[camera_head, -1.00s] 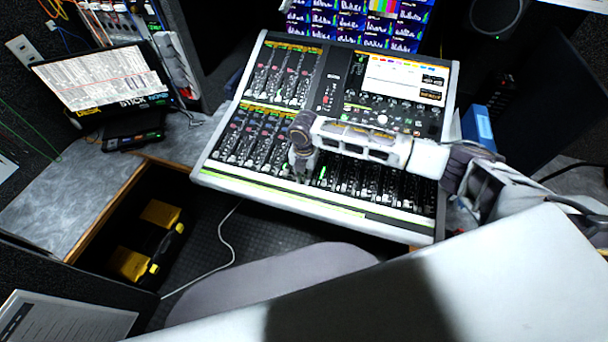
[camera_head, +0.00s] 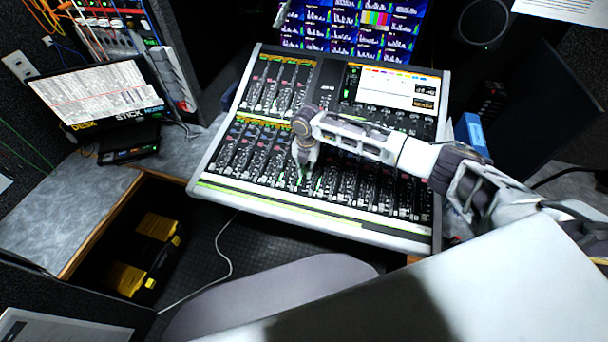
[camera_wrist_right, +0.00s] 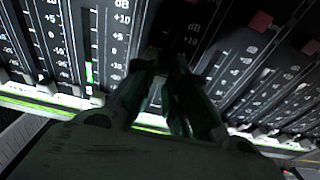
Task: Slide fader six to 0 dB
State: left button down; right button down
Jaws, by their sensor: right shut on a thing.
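The mixing console (camera_head: 210,190) stands on the desk, with rows of faders along its lower half. My right gripper (camera_head: 303,180) reaches down onto the lower fader row, left of the console's middle. In the right wrist view my right gripper (camera_wrist_right: 165,75) has its fingers close together, shut on a fader cap that the fingers mostly hide. A fader scale (camera_wrist_right: 120,35) with dB marks shows just left of the fingers. The number of the held fader and its exact level cannot be read. My left gripper is not in view.
A screen (camera_head: 398,88) is set in the console's upper right. A blue box (camera_head: 470,133) stands right of the console. A chair (camera_head: 270,285) is in front.

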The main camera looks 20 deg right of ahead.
jog(key=c, duration=1.7)
grip_release()
jog(key=shift+r, duration=6)
